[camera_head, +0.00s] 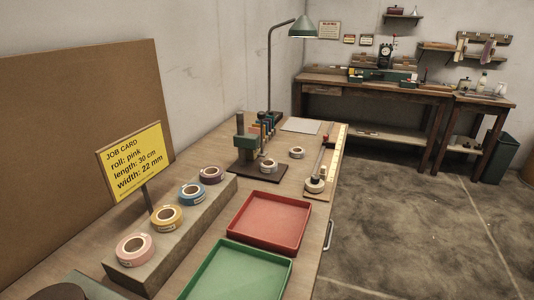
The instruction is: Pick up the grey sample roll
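Three small pale rolls stand on the far half of the bench. One greyish roll (297,153) lies flat on bare wood, apart from the other things. A second pale roll (268,165) is at the dark base of the green post device (246,145). A third pale roll (315,185) is at the near end of the long measuring board (334,155). They are too small to tell for sure which is the grey sample roll. My gripper is not in view.
Red (268,246) and green (236,296) trays lie in front. A lamp (303,30) stands behind. Floor is clear right.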

